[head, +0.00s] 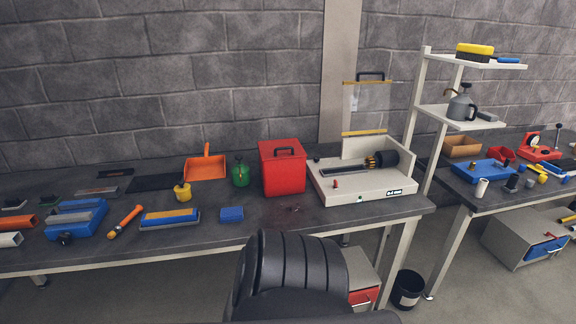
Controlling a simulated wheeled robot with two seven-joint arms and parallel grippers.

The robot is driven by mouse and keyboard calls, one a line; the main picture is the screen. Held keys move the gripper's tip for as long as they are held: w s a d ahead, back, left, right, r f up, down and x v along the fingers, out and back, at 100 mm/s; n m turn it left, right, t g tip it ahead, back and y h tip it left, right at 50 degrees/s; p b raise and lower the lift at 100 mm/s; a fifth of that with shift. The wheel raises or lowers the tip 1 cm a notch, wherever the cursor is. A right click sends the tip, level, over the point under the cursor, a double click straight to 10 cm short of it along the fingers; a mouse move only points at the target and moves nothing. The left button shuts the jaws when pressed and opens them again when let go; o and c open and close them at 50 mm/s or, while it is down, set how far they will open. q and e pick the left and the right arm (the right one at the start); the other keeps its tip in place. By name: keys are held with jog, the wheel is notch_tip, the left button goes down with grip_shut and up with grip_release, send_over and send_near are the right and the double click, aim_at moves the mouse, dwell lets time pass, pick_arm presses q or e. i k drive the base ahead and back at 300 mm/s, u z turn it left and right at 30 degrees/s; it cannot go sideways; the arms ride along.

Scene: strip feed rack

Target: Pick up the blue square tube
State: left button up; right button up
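No thing in the head view is plainly the blue square tube. A long blue bar (80,204) lies at the left of the bench, on or against a blue fixture (60,228); I cannot tell if it is a hollow square tube. An orange square tube (20,221) and a white one (9,239) lie at the far left edge, both cut off by the frame. A small blue block (231,214) sits near the bench's front edge, left of the red box. Neither of my grippers is in view.
The dark bench (110,258) also carries an orange dustpan (205,168), a red box (283,172) and a white-based machine (368,184). A shelf stand (425,120) rises at right beside a second table.

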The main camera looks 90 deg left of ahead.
aim_at(175, 217)
jog(key=u, duration=0.05)
jog(key=k, duration=2)
jog(key=u, duration=0.75)
